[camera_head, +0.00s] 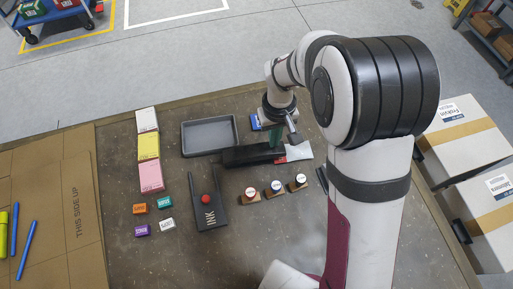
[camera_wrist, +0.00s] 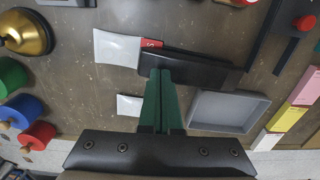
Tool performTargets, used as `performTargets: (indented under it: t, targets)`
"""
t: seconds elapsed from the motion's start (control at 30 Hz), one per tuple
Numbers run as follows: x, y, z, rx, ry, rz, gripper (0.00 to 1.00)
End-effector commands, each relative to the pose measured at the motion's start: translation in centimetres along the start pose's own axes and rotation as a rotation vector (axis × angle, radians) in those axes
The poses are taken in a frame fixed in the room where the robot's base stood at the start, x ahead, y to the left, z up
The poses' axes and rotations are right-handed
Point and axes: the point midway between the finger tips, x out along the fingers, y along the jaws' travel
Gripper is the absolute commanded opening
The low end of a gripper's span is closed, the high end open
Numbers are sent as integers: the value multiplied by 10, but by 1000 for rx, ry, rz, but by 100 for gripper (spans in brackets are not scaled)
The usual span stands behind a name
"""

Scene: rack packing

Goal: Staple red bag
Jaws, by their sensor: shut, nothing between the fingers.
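A long black stapler (camera_head: 248,155) lies on the table in the middle of the head view; it also shows in the wrist view (camera_wrist: 200,70). A bag with a white body (camera_head: 299,151) and a red end lies at the stapler's right end in the head view. In the wrist view the bag (camera_wrist: 117,48) has its red end against the stapler's left end; how far it sits in the mouth is hidden. My gripper (camera_head: 275,146) is shut and empty. Its green fingertips (camera_wrist: 160,73) are over the stapler near the bag end; I cannot tell if they touch.
A grey tray (camera_head: 209,135) stands just behind the stapler. Wooden stamps (camera_head: 275,188) stand close in front of the stapler. Note pads (camera_head: 149,147) and small coloured boxes (camera_head: 140,209) are at left.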

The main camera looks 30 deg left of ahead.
Motion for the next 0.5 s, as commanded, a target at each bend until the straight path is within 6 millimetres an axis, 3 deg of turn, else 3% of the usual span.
performTargets:
  t: [0.5]
  targets:
    - [-58, 0, -1, 0, 3, 1, 0]
